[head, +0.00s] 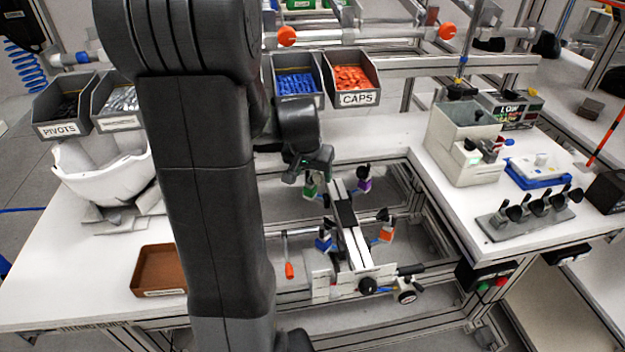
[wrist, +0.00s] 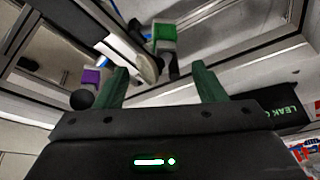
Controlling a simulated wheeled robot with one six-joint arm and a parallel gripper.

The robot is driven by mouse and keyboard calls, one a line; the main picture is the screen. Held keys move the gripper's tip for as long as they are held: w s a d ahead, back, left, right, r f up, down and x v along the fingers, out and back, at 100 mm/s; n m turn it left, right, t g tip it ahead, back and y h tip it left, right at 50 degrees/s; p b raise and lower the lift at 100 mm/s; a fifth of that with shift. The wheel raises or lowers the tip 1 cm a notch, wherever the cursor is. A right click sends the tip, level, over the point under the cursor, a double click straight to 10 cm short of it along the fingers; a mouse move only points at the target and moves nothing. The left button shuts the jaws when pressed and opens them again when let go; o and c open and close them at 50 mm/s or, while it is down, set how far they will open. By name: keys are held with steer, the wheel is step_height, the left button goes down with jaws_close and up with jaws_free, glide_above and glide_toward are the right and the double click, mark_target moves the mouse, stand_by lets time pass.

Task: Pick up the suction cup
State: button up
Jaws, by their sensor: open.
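Several dark cup-shaped pieces, which look like suction cups (head: 541,207), stand on a grey rack (head: 497,232) on the right table in the head view. I cannot tell which one the task means. My gripper (head: 310,176) is far to their left, over the central frame. It is close to a green-and-white block (head: 311,190) with a dark end. In the wrist view my gripper (wrist: 159,72) shows two green fingers spread apart with nothing held. The green block (wrist: 165,36) lies beyond the gap between them, and a purple block (wrist: 91,77) is left of the left finger.
The frame's central bar (head: 350,222) carries blue (head: 323,243) and orange (head: 387,234) blocks. A white helmet shell (head: 105,180) and brown tray (head: 158,270) are on the left table. A grey box (head: 462,140) and blue tray (head: 538,172) stand near the rack.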

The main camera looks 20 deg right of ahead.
steer(key=shift+x, duration=0.95)
steer(key=c, duration=1)
steer(key=shift+o, duration=0.2)
steer(key=shift+r, duration=0.1)
